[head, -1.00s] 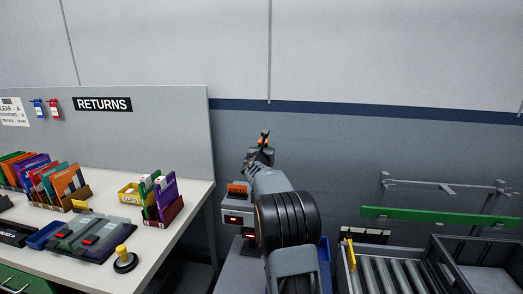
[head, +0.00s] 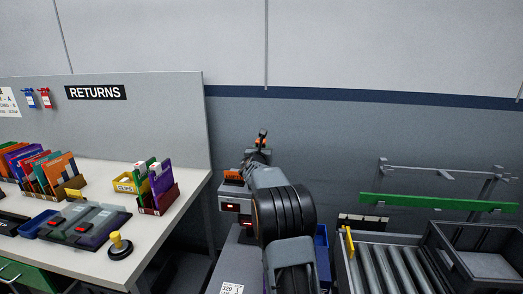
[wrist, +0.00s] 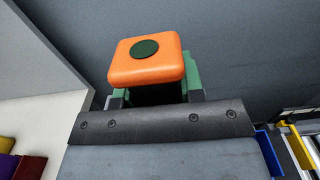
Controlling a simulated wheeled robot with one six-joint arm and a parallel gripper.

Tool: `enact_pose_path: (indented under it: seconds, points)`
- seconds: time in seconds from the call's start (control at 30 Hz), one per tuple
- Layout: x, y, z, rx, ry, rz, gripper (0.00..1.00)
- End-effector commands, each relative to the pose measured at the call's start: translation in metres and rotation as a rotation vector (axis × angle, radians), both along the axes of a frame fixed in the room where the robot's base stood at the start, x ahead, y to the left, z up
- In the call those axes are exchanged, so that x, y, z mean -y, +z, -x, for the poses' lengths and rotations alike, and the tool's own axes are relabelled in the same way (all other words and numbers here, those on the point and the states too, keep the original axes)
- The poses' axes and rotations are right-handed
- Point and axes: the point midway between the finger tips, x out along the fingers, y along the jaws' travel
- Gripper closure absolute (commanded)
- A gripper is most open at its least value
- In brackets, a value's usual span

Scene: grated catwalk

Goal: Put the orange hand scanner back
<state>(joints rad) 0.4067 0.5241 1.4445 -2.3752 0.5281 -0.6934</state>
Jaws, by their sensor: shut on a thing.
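The orange hand scanner (wrist: 145,62) fills the upper middle of the wrist view, an orange rounded block with a dark round spot on its face. My gripper (wrist: 155,98) is shut on it, with green and dark parts showing behind and below the orange block. In the head view my gripper (head: 258,150) points away toward the wall, and only a small orange and dark part of the scanner (head: 262,140) shows at its tip. My arm hides much of the area below. I cannot make out the scanner's holder.
A grey box with an orange top and red displays (head: 232,208) stands close left of my arm. A white returns table (head: 105,262) with folders is at left. A roller conveyor (head: 385,268) and dark crate (head: 478,262) are at right. A grey wall is ahead.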

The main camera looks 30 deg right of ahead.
Motion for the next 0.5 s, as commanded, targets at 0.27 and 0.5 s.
enact_pose_path:
  seconds: [0.27, 0.5]
  points:
    - [-0.0001, -0.0003, 0.0001, 0.001, 0.000, 0.001, 1.00]
    - [-0.0001, -0.0042, 0.0001, 0.001, 0.000, 0.001, 1.00]
